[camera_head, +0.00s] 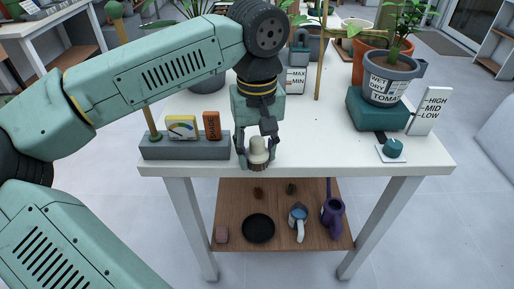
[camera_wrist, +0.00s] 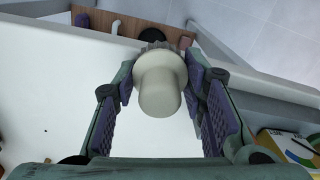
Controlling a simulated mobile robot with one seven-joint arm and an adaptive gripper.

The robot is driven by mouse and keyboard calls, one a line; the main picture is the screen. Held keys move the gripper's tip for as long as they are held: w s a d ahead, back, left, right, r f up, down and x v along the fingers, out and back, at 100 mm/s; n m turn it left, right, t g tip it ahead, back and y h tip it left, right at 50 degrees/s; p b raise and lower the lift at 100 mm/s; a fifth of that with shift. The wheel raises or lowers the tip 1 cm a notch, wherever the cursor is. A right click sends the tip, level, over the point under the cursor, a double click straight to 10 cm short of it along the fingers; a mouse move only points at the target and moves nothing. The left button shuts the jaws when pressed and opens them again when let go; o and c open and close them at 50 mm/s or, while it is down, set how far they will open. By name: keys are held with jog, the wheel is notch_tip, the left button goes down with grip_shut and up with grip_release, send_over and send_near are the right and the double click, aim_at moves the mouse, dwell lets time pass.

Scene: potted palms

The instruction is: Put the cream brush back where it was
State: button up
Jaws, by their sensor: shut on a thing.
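The cream brush (camera_head: 258,148) is a short, rounded cream handle with dark bristles at its lower end in the head view. My gripper (camera_head: 256,160) is shut on it at the table's front edge. In the wrist view the brush (camera_wrist: 160,85) sits between the two purple-padded fingers, its bristles toward the top of the picture. A grey block (camera_head: 185,150) stands on the table to the left of my gripper.
The white table (camera_head: 310,150) is clear just right of my gripper. A teal knob (camera_head: 393,147), a label card (camera_head: 430,110) and a tomato pot (camera_head: 388,80) on a teal base (camera_head: 375,112) stand at right. A wooden lower shelf (camera_head: 280,232) holds several small items.

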aim_at(257, 139)
jog(key=shift+f, duration=0.25)
jog(key=o, duration=1.3)
jog(key=shift+r, duration=0.1)
notch_tip(257, 139, up, 12)
jog(key=shift+r, duration=0.2)
